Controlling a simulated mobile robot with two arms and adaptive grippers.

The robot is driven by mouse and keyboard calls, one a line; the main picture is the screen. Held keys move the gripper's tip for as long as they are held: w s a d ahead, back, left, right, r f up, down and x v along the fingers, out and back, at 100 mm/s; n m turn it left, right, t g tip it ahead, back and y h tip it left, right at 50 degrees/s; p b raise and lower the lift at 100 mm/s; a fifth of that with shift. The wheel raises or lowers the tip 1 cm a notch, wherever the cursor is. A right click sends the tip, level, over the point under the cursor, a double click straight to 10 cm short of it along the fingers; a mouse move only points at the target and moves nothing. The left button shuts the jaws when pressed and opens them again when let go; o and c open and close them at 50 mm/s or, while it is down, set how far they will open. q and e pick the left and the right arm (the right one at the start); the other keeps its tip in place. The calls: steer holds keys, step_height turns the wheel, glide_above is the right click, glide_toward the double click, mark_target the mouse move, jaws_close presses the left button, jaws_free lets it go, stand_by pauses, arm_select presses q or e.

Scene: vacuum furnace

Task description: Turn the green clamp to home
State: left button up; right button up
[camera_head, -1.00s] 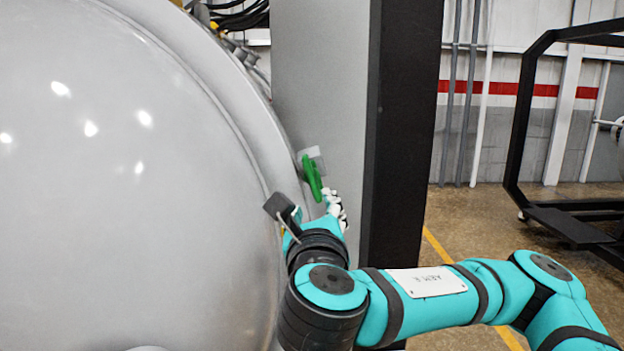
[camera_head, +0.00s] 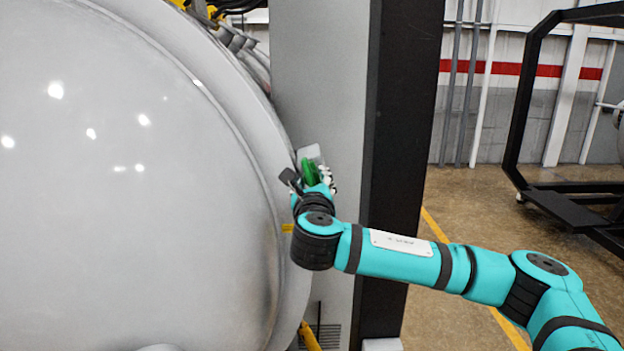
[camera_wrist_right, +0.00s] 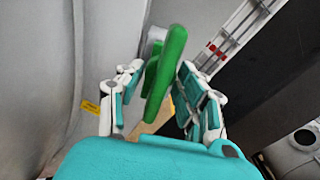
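The green clamp (camera_head: 310,172) is mounted at the edge of the big grey furnace door (camera_head: 140,190), beside the grey cabinet wall. It stands roughly upright in the head view. In the right wrist view the clamp (camera_wrist_right: 163,72) lies between the two fingers of my right gripper (camera_wrist_right: 158,98). The fingers are spread, with a gap on the left and the right finger close to the clamp; whether it touches is unclear. In the head view my right gripper (camera_head: 314,180) is at the clamp and partly hides it. My left gripper is not in view.
A grey cabinet (camera_head: 318,80) with a black side post (camera_head: 395,150) stands right behind the clamp. A black frame (camera_head: 530,110) stands on the floor at the far right. The floor (camera_head: 460,215) between them is open.

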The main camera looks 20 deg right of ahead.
jaws_close()
stand_by(0.5)
steer(key=m+b, duration=0.1)
steer(key=m, duration=0.1)
steer(key=m+b, duration=0.1)
steer(key=shift+a+f+m, duration=0.15)
steer(key=shift+f+m, duration=0.05)
steer(key=shift+m, duration=0.2)
steer(key=m+b, duration=0.2)
steer(key=m, duration=0.2)
steer(key=shift+a+m, duration=0.1)
steer(key=shift+m, duration=0.2)
steer(key=m+b, duration=0.1)
steer(key=m, duration=0.3)
steer(key=shift+r+b, duration=0.1)
steer(key=shift+b, duration=0.3)
steer(key=shift+a+r+m+b, duration=0.15)
steer(key=shift+m+b, duration=0.65)
steer(key=shift+m, duration=2)
